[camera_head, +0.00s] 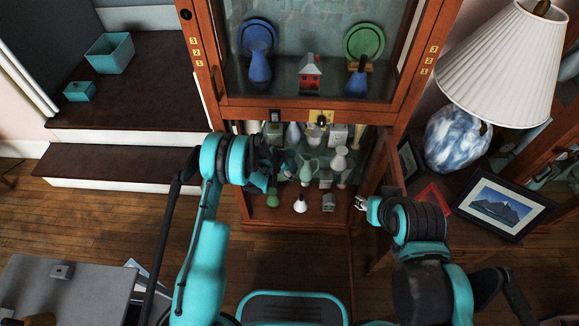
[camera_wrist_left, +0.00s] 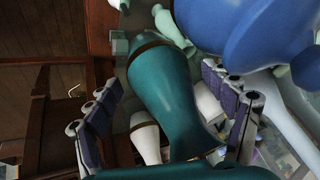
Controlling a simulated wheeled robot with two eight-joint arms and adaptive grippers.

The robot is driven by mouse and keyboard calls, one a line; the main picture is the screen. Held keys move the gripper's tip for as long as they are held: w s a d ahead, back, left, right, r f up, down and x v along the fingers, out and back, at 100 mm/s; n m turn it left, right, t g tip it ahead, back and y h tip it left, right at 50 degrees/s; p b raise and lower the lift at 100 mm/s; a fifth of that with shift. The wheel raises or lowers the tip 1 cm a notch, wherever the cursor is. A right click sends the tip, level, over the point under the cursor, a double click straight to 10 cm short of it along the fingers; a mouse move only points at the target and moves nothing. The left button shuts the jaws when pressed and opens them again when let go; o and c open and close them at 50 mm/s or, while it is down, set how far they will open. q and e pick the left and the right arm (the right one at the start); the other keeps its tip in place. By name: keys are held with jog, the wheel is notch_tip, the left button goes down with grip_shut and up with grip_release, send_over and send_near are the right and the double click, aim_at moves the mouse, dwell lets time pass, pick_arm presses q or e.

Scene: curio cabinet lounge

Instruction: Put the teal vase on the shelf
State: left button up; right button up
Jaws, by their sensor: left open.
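In the left wrist view a dark teal vase (camera_wrist_left: 165,85) with a brown band near its neck lies between the fingers of my left gripper (camera_wrist_left: 160,100). The fingers are spread, with gaps to the vase in this view. In the head view my left gripper (camera_head: 268,165) is at the left of the open lower part of the wooden cabinet (camera_head: 300,104). It hides things there, so I cannot single out the teal vase in that view. The lower shelf (camera_head: 285,221) holds several small pieces. My right gripper (camera_head: 361,203) is by the cabinet's right side; its jaw opening is unclear.
Several vases crowd the lower cabinet, including a pale green one (camera_head: 307,172); a large blue one (camera_wrist_left: 250,30) is close to my left fingers. A lamp (camera_head: 458,138) and a framed picture (camera_head: 502,205) stand at right. Steps (camera_head: 120,160) rise at left.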

pick_arm(q)
jog(key=p+v, duration=0.3)
jog(key=v, duration=0.8)
jog(key=shift+f, duration=0.1)
